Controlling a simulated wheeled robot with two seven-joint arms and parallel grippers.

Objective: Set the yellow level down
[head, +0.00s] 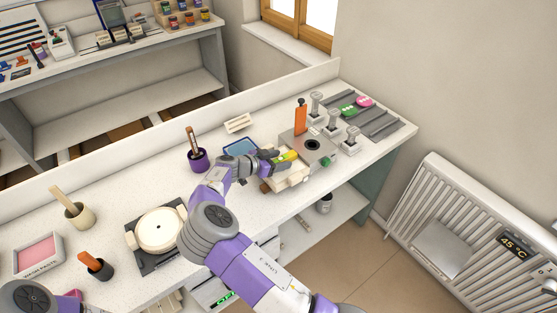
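The yellow level (288,156) is a small yellow-green bar above the white bench, toward its right part. My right gripper (275,161) reaches it from the left and appears shut on its near end. The level is just over a cream block-like piece (293,180); I cannot tell whether it touches it. My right arm hides part of the bench in front. Only a joint of my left arm shows at the bottom left corner; its gripper is out of the picture.
A grey fixture with an orange handle (300,116) stands just beyond the level, with several grey clamps to its right. A purple cup (198,159) and blue tablet (240,149) are behind my gripper. A round white disc (159,230) sits left of my arm.

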